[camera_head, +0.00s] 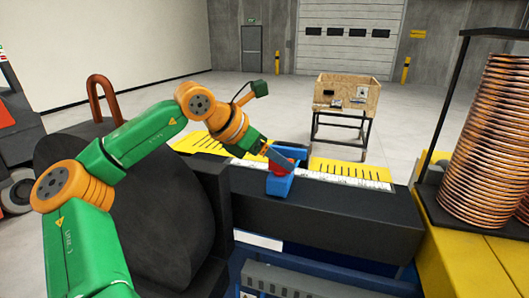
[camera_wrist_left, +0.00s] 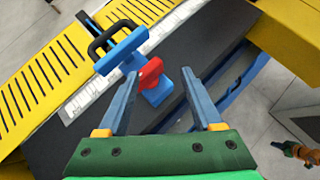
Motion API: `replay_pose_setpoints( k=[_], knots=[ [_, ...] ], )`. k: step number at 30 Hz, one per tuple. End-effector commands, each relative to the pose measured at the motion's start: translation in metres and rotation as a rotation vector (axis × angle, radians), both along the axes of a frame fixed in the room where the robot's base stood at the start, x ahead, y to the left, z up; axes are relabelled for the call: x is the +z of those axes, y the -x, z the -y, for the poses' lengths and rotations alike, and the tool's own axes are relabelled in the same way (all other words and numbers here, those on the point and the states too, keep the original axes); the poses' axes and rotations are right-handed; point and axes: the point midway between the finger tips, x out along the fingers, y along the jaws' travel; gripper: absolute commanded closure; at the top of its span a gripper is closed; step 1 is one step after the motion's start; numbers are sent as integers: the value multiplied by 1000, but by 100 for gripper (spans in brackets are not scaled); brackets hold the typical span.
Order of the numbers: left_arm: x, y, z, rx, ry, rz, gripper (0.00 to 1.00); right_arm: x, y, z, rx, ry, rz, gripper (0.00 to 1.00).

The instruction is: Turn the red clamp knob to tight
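The red clamp knob (camera_head: 285,163) sits on a blue clamp (camera_head: 279,184) on the dark bench beam. In the left wrist view the knob (camera_wrist_left: 150,73) shows on the blue clamp (camera_wrist_left: 122,50), which has a black loop handle. My left gripper (camera_head: 274,160) is at the knob in the head view, partly overlapping it. In the left wrist view its two fingers (camera_wrist_left: 159,76) are apart, with the knob between the tips in the picture, nearer the left finger. Whether a finger touches the knob I cannot tell. My right gripper does not show.
A white ruler strip (camera_head: 330,180) and yellow slotted plates (camera_head: 350,168) run along the bench. A coil of copper tube (camera_head: 492,140) stands at right on a yellow base. A wooden crate (camera_head: 345,92) on a stand is farther back. Open floor lies behind the bench.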

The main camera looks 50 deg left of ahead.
Motion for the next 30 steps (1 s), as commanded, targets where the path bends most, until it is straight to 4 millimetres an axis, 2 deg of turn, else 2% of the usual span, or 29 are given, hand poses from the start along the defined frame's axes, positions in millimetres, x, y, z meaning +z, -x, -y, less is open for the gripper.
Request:
replay_pose_setpoints(
  k=[1, 20, 21, 30],
  knots=[
    [-20, 4, 2, -4, 11, -58, 50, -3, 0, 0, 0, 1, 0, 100],
    [-19, 4, 1, -1, 13, -58, 50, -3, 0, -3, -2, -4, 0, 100],
    [-9, 1, 3, -5, 14, -19, 50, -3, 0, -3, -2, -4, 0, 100],
    [14, 8, -13, 0, 10, -12, 50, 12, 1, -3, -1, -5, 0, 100]
  ],
)
